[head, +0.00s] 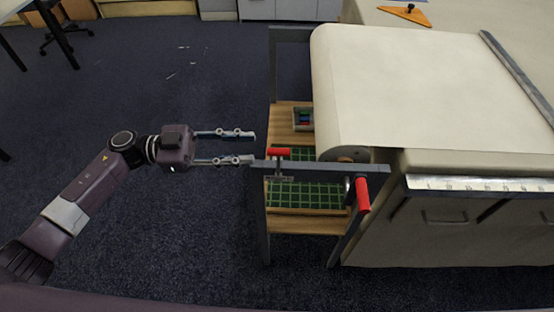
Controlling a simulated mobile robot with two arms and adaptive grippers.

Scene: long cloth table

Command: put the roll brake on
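A cloth roll (345,100) lies in a grey metal frame (325,168) at the table's left end. A red T-shaped handle (280,152) sits on the frame's front bar, lying level. A second red handle (362,195) hangs down at the bar's right part, below the roll's end. The frames do not label which one is the brake. My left gripper (254,147) points right, its two fingers apart and nothing between them. Its fingertips are just left of the level red handle, with no clear contact. The nearer fingertip overlaps the bar's left end in the picture. My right gripper is out of view.
A wooden shelf with a green gridded mat (305,194) and a small grey box (303,119) is under the roll. A metal ruler edge (480,185) runs along the table front. An orange triangle (404,15) lies at the back. Open carpet (190,240) lies left.

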